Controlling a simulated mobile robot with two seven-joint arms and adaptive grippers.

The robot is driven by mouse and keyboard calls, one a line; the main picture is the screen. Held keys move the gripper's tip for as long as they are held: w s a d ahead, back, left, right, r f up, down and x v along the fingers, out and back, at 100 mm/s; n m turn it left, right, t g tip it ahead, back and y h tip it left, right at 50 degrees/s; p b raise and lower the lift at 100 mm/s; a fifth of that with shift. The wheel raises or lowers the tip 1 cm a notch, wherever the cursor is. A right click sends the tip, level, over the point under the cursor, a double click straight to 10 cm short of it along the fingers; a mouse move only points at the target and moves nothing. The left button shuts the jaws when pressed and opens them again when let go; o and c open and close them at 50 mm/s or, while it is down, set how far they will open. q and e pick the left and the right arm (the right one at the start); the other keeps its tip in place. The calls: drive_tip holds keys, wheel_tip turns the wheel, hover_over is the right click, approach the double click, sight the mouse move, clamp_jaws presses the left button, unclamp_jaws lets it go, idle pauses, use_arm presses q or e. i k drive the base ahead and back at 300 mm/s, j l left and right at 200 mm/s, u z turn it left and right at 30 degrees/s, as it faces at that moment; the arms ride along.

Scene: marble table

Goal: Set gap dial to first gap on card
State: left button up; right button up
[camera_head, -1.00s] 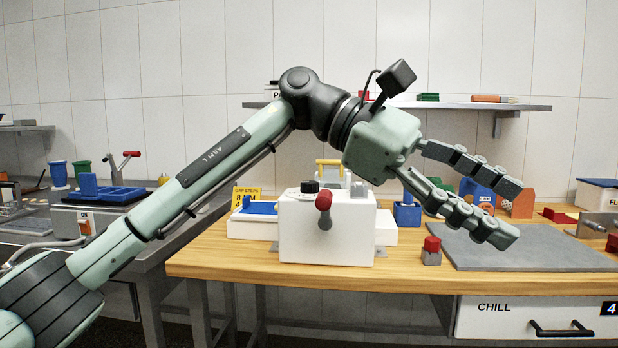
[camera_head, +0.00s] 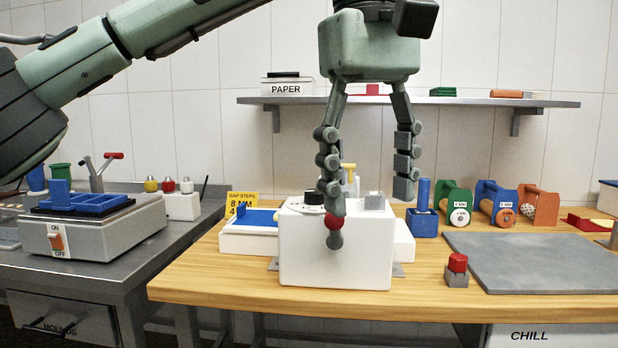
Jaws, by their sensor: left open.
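The yellow gap card (camera_head: 241,203) stands at the back left of the wooden table, reading "GAP STEPS", "8 MM" and a partly hidden line starting with 4. The white machine (camera_head: 335,250) stands in front of it. The black dial (camera_head: 314,198) sits on the machine's top left; its setting is too small to read. A red-knobbed lever (camera_head: 334,222) is on the machine's front. My left gripper (camera_head: 370,207) is open, fingers pointing down over the machine. Its left finger is in front of the dial's right side; whether they touch I cannot tell. My right gripper is not in view.
A grey slab (camera_head: 540,262) and a red-topped block (camera_head: 457,270) lie right of the machine. A blue holder (camera_head: 422,222) and coloured rollers (camera_head: 497,205) stand behind. A shelf (camera_head: 420,102) spans the back wall. A switch box (camera_head: 80,238) stands left.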

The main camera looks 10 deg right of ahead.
sight(312, 196)
drive_tip(key=i, duration=1.1)
